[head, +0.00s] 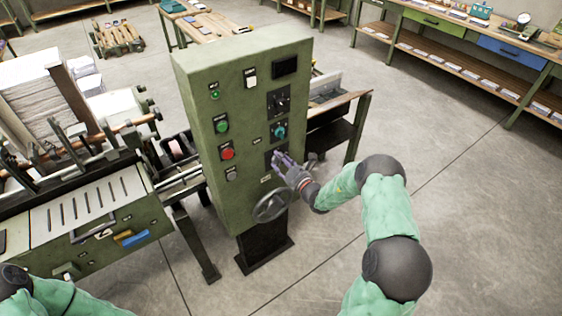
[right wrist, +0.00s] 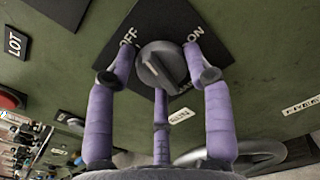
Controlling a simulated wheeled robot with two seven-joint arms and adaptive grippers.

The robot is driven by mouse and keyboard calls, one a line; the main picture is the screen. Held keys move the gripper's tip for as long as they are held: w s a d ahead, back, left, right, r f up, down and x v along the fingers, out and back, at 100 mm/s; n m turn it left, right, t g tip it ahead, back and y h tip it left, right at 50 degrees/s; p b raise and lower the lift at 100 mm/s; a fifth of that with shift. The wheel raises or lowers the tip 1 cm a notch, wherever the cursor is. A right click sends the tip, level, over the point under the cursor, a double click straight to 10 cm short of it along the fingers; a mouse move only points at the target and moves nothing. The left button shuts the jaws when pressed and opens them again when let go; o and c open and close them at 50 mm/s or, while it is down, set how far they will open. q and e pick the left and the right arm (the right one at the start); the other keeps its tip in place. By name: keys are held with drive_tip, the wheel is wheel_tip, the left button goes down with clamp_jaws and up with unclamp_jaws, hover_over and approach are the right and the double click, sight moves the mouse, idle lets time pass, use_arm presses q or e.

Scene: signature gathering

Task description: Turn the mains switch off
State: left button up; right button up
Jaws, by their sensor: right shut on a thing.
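The mains switch (right wrist: 161,62) is a round dark knob on a black diamond-shaped plate, marked OFF at upper left and ON at upper right in the right wrist view. A raised bar crosses the knob and leans toward the upper left at its top end. My right gripper (head: 283,160) has its purple fingers closed around the knob, one on each side and one below. In the head view the gripper hides most of the switch. My left gripper is out of view; only part of that arm shows at lower left.
The green control cabinet (head: 240,90) carries green and red buttons (head: 227,153), a teal knob (head: 279,132) above the gripper and a handwheel (head: 272,206) just below. A press machine stands left. A workbench (head: 470,60) lies far right, with clear floor between.

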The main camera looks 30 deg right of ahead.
drive_tip(key=shift+w+d+r+n, duration=0.1)
drive_tip(key=shift+d+r+n, duration=0.15)
drive_tip(key=shift+n, duration=0.45)
drive_tip(key=shift+w+d+r+n, duration=0.1)
drive_tip(key=shift+r+n, duration=0.1)
drive_tip(key=shift+n, duration=0.5)
drive_tip(key=shift+r, duration=0.1)
drive_tip(key=o, duration=1.1)
drive_tip(key=shift+s+a+f, duration=0.1)
drive_tip(key=shift+s+f, duration=0.05)
drive_tip(key=shift+f, duration=0.05)
drive_tip(key=shift+a+f, duration=0.1)
drive_tip(key=shift+s, duration=0.1)
drive_tip(key=s, duration=0.8)
drive_tip(key=s+d, duration=0.1)
drive_tip(key=s, duration=0.2)
drive_tip(key=shift+s, duration=0.4)
